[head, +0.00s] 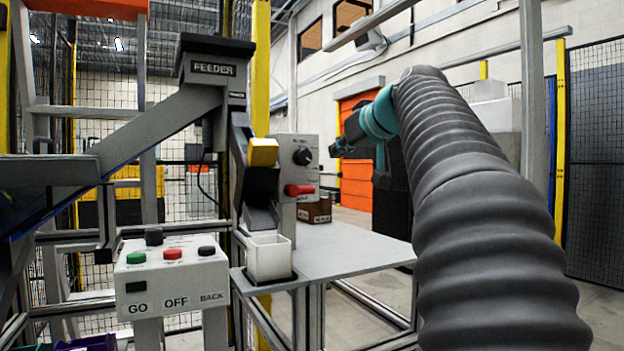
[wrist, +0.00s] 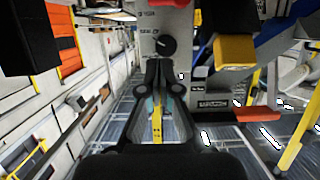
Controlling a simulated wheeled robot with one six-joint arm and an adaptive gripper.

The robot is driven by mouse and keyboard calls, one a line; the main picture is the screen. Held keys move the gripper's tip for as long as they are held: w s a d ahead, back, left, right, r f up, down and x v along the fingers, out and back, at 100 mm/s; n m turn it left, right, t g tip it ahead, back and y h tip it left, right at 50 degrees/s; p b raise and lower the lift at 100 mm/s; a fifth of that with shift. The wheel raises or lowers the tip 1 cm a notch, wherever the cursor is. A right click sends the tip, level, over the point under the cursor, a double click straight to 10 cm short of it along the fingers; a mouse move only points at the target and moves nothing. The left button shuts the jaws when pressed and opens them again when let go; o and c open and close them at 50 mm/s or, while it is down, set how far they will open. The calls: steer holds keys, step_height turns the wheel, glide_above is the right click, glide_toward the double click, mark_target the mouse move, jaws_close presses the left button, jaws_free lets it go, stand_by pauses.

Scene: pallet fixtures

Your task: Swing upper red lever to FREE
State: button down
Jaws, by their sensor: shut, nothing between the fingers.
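A red lever (head: 299,190) sticks out sideways from the lower part of the grey control panel (head: 283,150) on the feeder. It is the only red lever I can make out. A black knob (head: 302,156) sits above it. My gripper (head: 336,149) is shut and empty, to the right of the panel at about the knob's height. In the upside-down wrist view, the shut fingertips (wrist: 165,63) point at the panel just by the knob (wrist: 166,45). The red lever (wrist: 168,3) is cut off by the top edge there. The panel lettering is too small to read for sure.
A yellow block (head: 263,152) on the feeder chute is left of the panel. A white bin (head: 269,258) stands below it. A brown box (head: 318,211) sits on the grey table (head: 350,250), otherwise mostly clear. A button box (head: 172,275) stands at front left.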

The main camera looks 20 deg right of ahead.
steer(key=p, duration=0.1)
glide_above(300, 190)
steer(key=s+d, duration=0.2)
steer(key=s, duration=0.2)
step_height(300, 190, down, 3)
steer(key=shift+w+d+f+b, duration=0.15)
steer(key=shift+w+f, duration=0.2)
steer(key=shift+f, duration=0.3)
steer(key=shift+w+f+b, duration=0.1)
steer(key=shift+w+f, duration=0.2)
steer(key=shift+f, duration=0.3)
steer(key=shift+w+d+f+b, duration=0.15)
steer(key=shift+w+f, duration=0.2)
steer(key=shift+f, duration=0.3)
steer(key=shift+a, duration=0.1)
